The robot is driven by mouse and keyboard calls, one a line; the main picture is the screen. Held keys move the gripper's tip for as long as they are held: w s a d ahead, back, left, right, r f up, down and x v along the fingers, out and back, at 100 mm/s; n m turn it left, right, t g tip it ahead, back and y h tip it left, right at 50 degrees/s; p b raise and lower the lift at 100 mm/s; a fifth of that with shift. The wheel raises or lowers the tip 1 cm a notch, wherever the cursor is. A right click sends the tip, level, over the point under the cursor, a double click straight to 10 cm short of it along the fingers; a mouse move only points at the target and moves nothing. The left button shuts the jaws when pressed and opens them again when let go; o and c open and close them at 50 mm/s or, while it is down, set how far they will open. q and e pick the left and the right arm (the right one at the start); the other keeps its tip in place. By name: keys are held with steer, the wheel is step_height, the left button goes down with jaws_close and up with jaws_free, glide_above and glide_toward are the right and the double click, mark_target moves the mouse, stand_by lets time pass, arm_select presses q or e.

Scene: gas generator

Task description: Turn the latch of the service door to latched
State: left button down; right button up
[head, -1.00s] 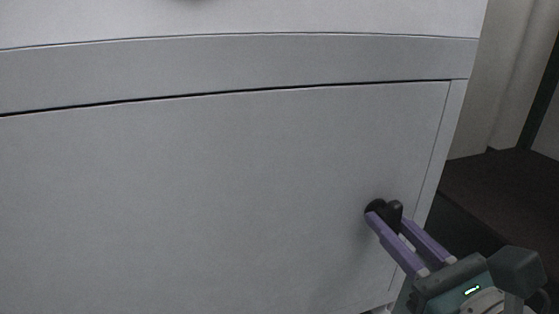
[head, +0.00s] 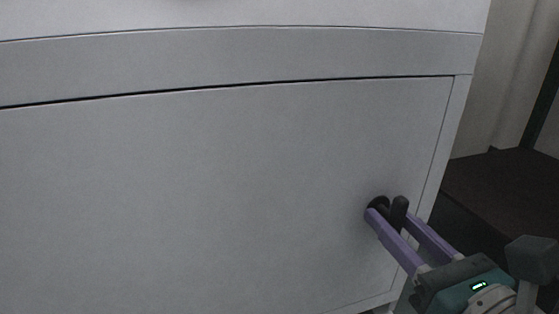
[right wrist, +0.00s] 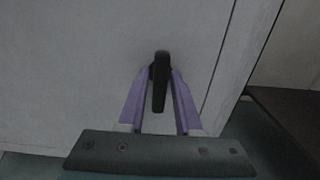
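The service door (head: 220,190) is a flat grey panel, closed flush in the grey housing. Its black latch (head: 399,208) is near the right edge of the door, a lever on a round base, and it points roughly upward in the head view. My right gripper (head: 389,214) has its two purple fingers on either side of the latch. In the right wrist view the latch (right wrist: 160,90) lies between the fingertips (right wrist: 161,74), which appear to touch it. The fingers partly hide the base. My left gripper is not in view.
The housing has a grey band (head: 230,62) above the door and a narrow frame strip (head: 447,150) to its right. A dark low surface (head: 505,190) lies right of the housing, before a pale wall (head: 500,80). The space in front of the door's left and middle is clear.

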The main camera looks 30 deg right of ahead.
steer(key=shift+o, duration=1)
steer(key=p+v, duration=0.2)
steer(key=v, duration=0.8)
steer(key=shift+p, duration=0.3)
steer(key=shift+d, duration=0.1)
